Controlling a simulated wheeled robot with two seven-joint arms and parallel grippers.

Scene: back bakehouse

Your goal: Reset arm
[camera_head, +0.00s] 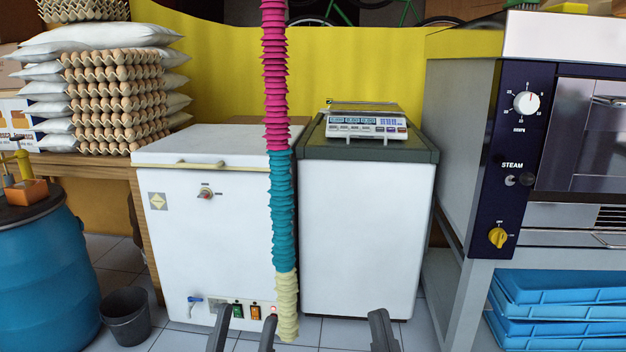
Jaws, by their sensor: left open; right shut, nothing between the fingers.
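My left gripper (243,332) shows at the bottom edge, left of the middle. Its two dark grey fingers are apart with nothing between them. My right gripper (381,328) shows at the bottom edge, right of the middle. Its fingers are together and hold nothing. Both point forward toward the white cabinets, and only their finger ends are in view. The rest of both arms is out of the picture.
A pink, teal and cream ribbed column (282,210) hangs close beside my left gripper. Behind stand a white chest freezer (235,240) and a white cabinet (365,230) bearing a scale (365,127). An oven (585,130) is right; a blue barrel (40,270) and bucket (127,318) are left.

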